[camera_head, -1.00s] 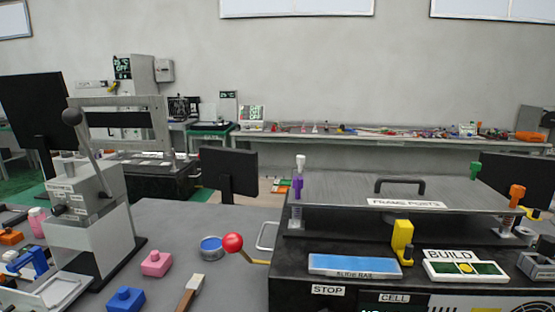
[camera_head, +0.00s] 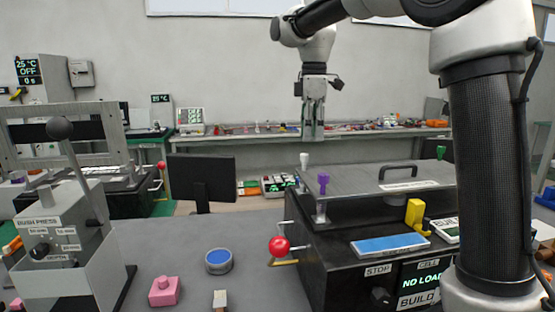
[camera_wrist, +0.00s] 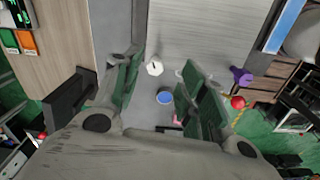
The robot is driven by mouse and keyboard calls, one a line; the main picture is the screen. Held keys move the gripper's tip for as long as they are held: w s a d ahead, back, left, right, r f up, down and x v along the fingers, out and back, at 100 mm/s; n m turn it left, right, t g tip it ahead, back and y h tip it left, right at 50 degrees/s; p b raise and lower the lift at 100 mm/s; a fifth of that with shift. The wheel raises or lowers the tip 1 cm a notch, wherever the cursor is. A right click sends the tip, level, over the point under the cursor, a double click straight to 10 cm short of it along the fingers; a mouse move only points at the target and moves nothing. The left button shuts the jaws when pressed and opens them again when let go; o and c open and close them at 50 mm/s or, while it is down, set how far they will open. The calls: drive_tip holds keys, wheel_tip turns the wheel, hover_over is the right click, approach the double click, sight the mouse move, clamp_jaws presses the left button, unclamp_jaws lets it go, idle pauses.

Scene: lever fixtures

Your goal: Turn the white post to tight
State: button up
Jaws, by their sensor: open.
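The white post (camera_head: 304,160) stands upright at the far left corner of the grey plate (camera_head: 350,180) of the frame fixture. It also shows as a small white knob (camera_wrist: 154,68) in the wrist view, between my open fingers and well beyond them. My gripper (camera_head: 313,136) points down above the plate, a little right of the white post in the head view. It is open and empty, apart from the post. In the wrist view its green-padded fingers (camera_wrist: 158,90) flank the gap. Any tightness mark on the post is too small to read.
A purple post (camera_head: 323,183) stands close in front of the white one. A green post (camera_head: 440,152) is at the far right, and a black handle (camera_head: 397,173) rises from the plate. A red-knobbed lever (camera_head: 279,247) sticks out at the fixture's left.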

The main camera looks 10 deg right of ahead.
sight(305, 157)
drive_tip(key=shift+w+a+f, duration=0.1)
drive_tip(key=shift+w+a, duration=0.2)
drive_tip(key=shift+a, duration=0.3)
drive_tip(key=shift+a+f, duration=0.15)
drive_tip(key=shift+f, duration=0.1)
wheel_tip(305, 157, down, 7)
drive_tip(key=shift+f, duration=0.1)
clamp_jaws()
